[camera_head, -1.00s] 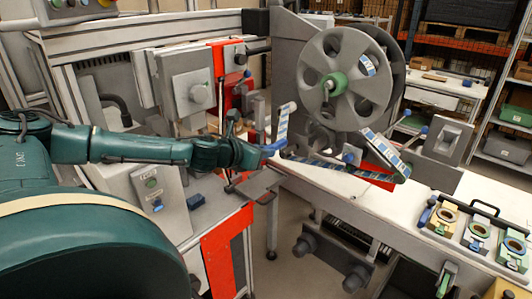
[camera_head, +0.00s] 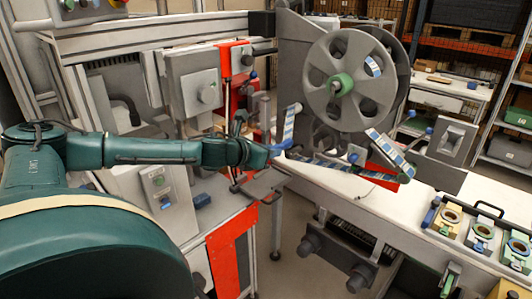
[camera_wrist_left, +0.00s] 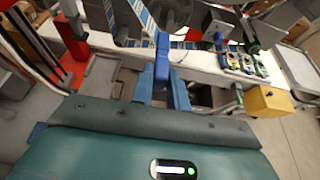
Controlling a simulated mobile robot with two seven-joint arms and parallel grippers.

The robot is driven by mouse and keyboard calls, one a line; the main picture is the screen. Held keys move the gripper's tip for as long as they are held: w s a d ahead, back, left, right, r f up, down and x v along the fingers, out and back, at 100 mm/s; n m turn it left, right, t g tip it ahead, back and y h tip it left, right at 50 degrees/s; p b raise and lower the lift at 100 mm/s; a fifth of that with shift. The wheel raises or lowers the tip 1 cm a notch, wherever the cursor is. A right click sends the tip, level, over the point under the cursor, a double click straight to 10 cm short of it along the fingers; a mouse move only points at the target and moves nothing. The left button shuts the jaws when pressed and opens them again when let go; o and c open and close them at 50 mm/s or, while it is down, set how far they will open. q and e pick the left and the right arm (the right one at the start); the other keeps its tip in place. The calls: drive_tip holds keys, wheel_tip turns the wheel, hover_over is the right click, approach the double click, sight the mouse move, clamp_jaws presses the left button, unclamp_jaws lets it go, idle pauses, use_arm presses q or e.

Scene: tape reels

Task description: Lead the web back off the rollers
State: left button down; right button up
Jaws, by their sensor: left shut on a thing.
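The web, a blue-and-white printed strip (camera_head: 330,165), runs low across the front of the machine and rises at the right beside the reel. Another printed length (camera_head: 289,124) stands upright beside my gripper. The large grey reel with a green hub (camera_head: 340,85) is above the strip. A pale roller end (camera_head: 295,107) shows above the upright length. My right gripper is not seen.
The white bench (camera_head: 400,210) extends right, with several small coloured fixtures (camera_head: 481,232) on it. A grey box on a post (camera_head: 455,137) stands right of the reel. A grey plate (camera_head: 262,184) lies below my gripper. Grey machine housings (camera_head: 192,82) stand behind my arm.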

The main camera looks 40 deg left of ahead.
use_arm(q)
drive_tip(key=w+f, duration=0.1)
drive_tip(key=w, duration=1.7)
drive_tip(key=shift+f, duration=0.4)
idle(1.0)
drive_tip(key=shift+w, duration=0.1)
drive_tip(key=shift+d, duration=0.15)
